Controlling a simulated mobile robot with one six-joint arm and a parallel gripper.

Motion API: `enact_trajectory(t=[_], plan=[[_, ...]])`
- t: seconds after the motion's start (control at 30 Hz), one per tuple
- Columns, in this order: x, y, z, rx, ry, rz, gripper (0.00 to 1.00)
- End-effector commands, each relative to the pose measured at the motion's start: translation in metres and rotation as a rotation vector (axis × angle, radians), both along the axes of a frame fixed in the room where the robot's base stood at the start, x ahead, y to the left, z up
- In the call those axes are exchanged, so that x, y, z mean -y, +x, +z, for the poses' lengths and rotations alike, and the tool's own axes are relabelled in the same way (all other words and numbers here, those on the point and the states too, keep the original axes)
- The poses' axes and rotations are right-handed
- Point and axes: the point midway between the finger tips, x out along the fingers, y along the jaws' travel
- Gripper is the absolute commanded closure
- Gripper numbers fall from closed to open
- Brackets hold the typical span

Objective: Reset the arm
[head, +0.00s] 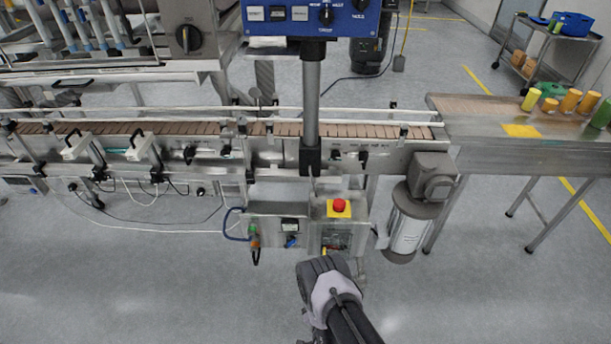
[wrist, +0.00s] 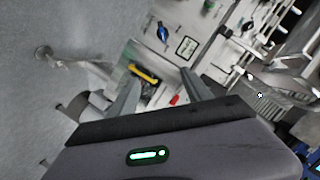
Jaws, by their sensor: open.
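My arm (head: 335,295) reaches up from the bottom of the head view, in front of the conveyor's lower control boxes. The gripper's jaws are not clearly visible there. In the wrist view my gripper (wrist: 158,76) shows two grey fingers spread apart, with nothing held between them. Beyond the fingers is a panel with a yellow-and-black part (wrist: 145,75), a small red part (wrist: 174,100) and a blue knob (wrist: 162,32). I cannot tell whether the fingers touch anything.
A red stop button (head: 339,204) on a yellow plate sits on the box ahead of my arm. The conveyor (head: 190,129) runs across behind it, with a motor (head: 408,222) to the right. A side table (head: 520,156) holds several yellow, orange and green containers. The floor in front is clear.

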Motion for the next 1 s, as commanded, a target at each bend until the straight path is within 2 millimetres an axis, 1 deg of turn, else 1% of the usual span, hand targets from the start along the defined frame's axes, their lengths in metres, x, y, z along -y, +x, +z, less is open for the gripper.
enact_trajectory(t=[0.03,0.17,0.2,0.27,0.3,0.37,0.4,0.47,0.5,0.53,0.57,0.6,0.67,0.7,0.77,0.8,0.87,0.9,1.0], plan=[[0.001,0.018,0.014,0.001,0.003,-0.022,0.42],[0.006,0.063,0.054,-0.02,0.006,-0.085,0.42],[0.008,0.077,0.069,-0.031,0.007,-0.105,0.42],[0.012,0.1,0.096,-0.05,0.008,-0.133,0.42],[0.015,0.114,0.118,-0.067,0.008,-0.152,0.42],[0.02,0.136,0.157,-0.099,0.009,-0.176,0.42],[0.024,0.148,0.187,-0.126,0.008,-0.188,0.42],[0.031,0.159,0.241,-0.178,0.004,-0.197,0.42],[0.036,0.16,0.278,-0.217,-0.003,-0.193,0.42],[0.039,0.157,0.306,-0.248,-0.009,-0.185,0.42],[0.043,0.151,0.333,-0.279,-0.018,-0.175,0.42],[0.047,0.138,0.367,-0.32,-0.032,-0.154,0.42],[0.054,0.109,0.414,-0.38,-0.058,-0.114,0.42],[0.057,0.084,0.442,-0.417,-0.079,-0.082,0.42],[0.062,0.04,0.479,-0.473,-0.116,-0.028,0.42],[0.066,0.006,0.499,-0.506,-0.14,0.009,0.42],[0.069,-0.047,0.521,-0.556,-0.18,0.066,0.42],[0.071,-0.081,0.53,-0.586,-0.204,0.102,0.42],[0.072,-0.154,0.539,-0.645,-0.252,0.178,0.42]])
